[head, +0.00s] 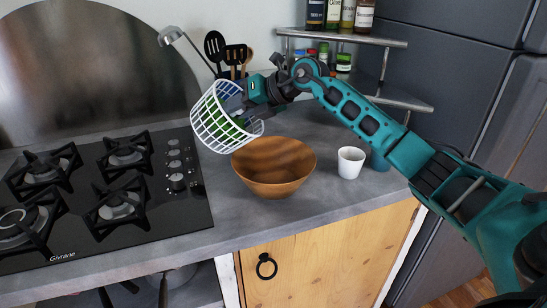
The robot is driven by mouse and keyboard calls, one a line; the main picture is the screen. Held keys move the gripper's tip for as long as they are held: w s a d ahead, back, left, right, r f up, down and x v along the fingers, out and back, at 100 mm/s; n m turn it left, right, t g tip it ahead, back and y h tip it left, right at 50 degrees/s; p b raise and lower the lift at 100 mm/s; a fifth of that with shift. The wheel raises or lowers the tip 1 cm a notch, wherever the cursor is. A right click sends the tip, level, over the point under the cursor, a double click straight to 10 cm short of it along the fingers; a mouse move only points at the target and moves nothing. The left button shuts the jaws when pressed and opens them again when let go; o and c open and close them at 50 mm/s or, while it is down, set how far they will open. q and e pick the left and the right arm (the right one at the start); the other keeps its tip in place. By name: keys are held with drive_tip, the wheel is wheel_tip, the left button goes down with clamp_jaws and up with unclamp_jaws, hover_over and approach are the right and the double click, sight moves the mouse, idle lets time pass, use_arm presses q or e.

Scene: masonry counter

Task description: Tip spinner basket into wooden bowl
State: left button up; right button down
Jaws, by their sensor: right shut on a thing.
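The white mesh spinner basket (213,121) is held in the air, tilted, with some green and blue showing through its lattice. My right gripper (243,105) is shut on it at its upper right side; the fingertips are partly hidden by the basket. The wooden bowl (273,182) stands upright on the grey counter, below and to the right of the basket. The basket's lower right edge overlaps the bowl's left rim in the picture. The visible inside of the bowl shows only bare wood. My left gripper is not in view.
A black gas hob (150,205) lies left of the bowl. Utensils (235,54) stand behind my gripper. A two-tier rack (345,38) holds bottles and jars at the back.

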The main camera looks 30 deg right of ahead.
sight(251, 117)
drive_tip(key=shift+s+d+f+t+y, duration=0.3)
drive_tip(key=shift+d+f+t+y, duration=0.1)
drive_tip(key=shift+t+y, duration=0.3)
idle(0.6)
drive_tip(key=shift+s+d+f+m+t+y, duration=0.3)
drive_tip(key=shift+s+d+f+t+y, duration=0.1)
drive_tip(key=shift+t+y, duration=0.2)
idle(0.7)
drive_tip(key=shift+s+d+f+t+b, duration=0.1)
drive_tip(key=shift+d+f+t+b, duration=0.25)
drive_tip(key=shift+b, duration=0.9)
drive_tip(key=shift+s+r+y, duration=0.1)
drive_tip(key=shift+r+y, duration=0.05)
drive_tip(key=shift+y, duration=0.15)
drive_tip(key=shift+s+d+b, duration=0.1)
drive_tip(key=shift+b, duration=0.5)
